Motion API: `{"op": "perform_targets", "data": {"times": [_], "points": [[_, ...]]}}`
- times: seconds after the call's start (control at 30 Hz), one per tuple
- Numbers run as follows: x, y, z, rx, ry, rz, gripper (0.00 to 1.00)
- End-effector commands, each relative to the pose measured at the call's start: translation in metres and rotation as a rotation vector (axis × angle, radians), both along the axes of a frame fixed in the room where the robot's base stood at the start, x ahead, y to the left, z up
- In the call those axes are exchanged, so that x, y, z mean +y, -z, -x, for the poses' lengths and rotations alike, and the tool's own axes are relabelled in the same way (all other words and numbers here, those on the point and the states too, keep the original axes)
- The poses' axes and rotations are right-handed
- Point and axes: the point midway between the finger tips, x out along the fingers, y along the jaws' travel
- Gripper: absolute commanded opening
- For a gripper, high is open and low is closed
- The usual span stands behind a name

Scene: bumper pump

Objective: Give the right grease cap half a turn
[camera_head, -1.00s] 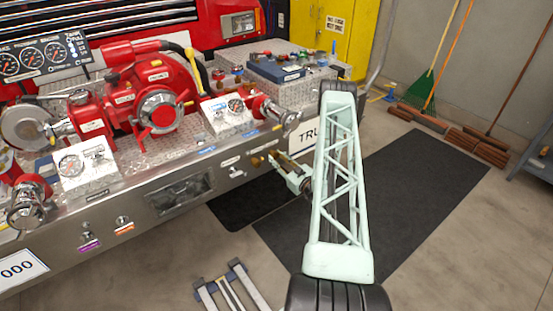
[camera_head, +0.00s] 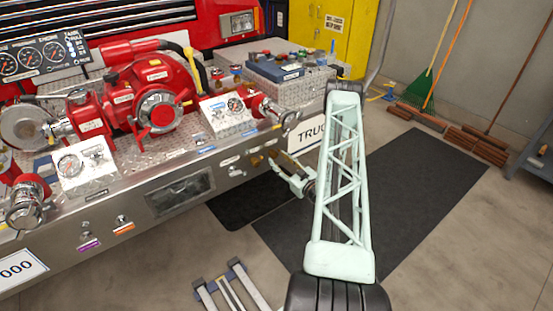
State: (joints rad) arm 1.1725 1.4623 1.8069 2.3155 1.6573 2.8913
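Two small brass-coloured caps sit on the front face of the steel bumper, below the right-hand red inlet. The left cap (camera_head: 256,160) shows in the head view. The right cap (camera_head: 272,154) is partly covered by my fingertips. My gripper (camera_head: 277,162) reaches in from the right, with its fingers pointing left at the right cap. Its fingers are small here, and I cannot tell whether they touch or enclose the cap.
The steel bumper (camera_head: 110,208) carries a red pump (camera_head: 150,95), gauges and chrome-ended inlets. A number plate lettered "TRU" (camera_head: 308,134) is right beside my gripper. Dark mats (camera_head: 400,180) cover the floor at right. A blue-and-grey stand (camera_head: 238,290) is below.

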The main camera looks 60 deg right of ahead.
Motion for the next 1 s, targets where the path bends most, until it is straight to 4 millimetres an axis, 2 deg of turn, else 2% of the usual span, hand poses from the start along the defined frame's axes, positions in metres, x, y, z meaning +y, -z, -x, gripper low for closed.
{"op": "perform_targets", "data": {"times": [0.2,0.53,0.8,1.0], "points": [[0.010,0.000,0.030,0.000,0.002,-0.002,0.37],[0.024,0.000,0.069,0.000,0.002,-0.001,0.37],[0.031,0.000,0.083,0.000,0.000,0.000,0.37],[0.031,0.000,0.085,0.000,0.000,0.000,0.37]]}}
